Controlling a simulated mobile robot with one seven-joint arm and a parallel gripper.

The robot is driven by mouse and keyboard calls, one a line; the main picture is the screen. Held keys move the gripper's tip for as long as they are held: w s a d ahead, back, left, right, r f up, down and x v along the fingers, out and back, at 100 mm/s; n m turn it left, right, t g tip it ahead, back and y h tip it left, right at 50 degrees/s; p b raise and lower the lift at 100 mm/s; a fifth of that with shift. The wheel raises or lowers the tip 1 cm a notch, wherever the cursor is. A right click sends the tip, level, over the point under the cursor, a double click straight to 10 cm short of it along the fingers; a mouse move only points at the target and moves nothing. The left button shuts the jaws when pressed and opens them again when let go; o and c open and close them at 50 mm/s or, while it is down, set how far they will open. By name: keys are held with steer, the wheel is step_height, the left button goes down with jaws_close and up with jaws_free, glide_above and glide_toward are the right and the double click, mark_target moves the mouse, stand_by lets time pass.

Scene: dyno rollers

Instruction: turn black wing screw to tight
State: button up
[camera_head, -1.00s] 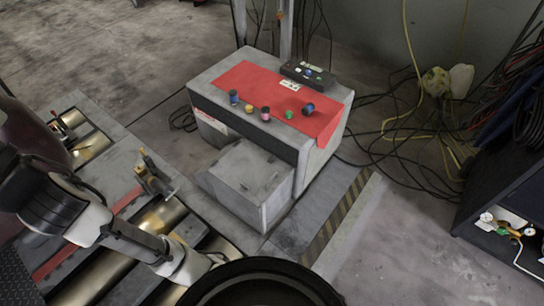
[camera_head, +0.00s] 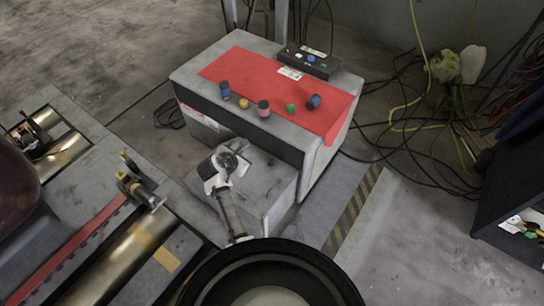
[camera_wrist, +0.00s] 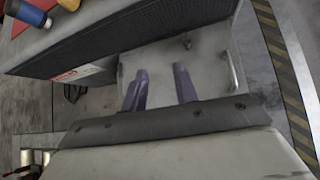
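I cannot pick out a black wing screw for certain in either view. Small dark and brass fittings stand beside the rollers at the left of the head view: one nearer fitting (camera_head: 138,186) and one farther fitting (camera_head: 32,134). They are too small to tell whether either carries the screw. My gripper (camera_wrist: 160,82) shows two dark purple fingers, spread apart with nothing between them. It is over the low grey block (camera_head: 270,185) in front of the machine, away from both fittings. In the head view my arm's end hides the fingertips.
A grey machine with a red mat (camera_head: 240,66) holds several small coloured cylinders and a black button box (camera_head: 320,68). A metal roller (camera_head: 125,255) and a red strip (camera_head: 70,250) lie at lower left. Cables (camera_head: 400,125) cover the floor at right.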

mark_target(271, 161)
steer(key=shift+n+g+h, duration=0.4)
steer(key=shift+g, duration=0.3)
steer(key=s+b+x, duration=0.1)
steer(key=x, duration=0.4)
steer(key=s+d+b+x, duration=0.1)
steer(key=x, duration=0.5)
steer(key=d+f+b+x, duration=0.1)
steer(key=x, duration=0.5)
steer(key=shift+s, duration=0.4)
jaws_close()
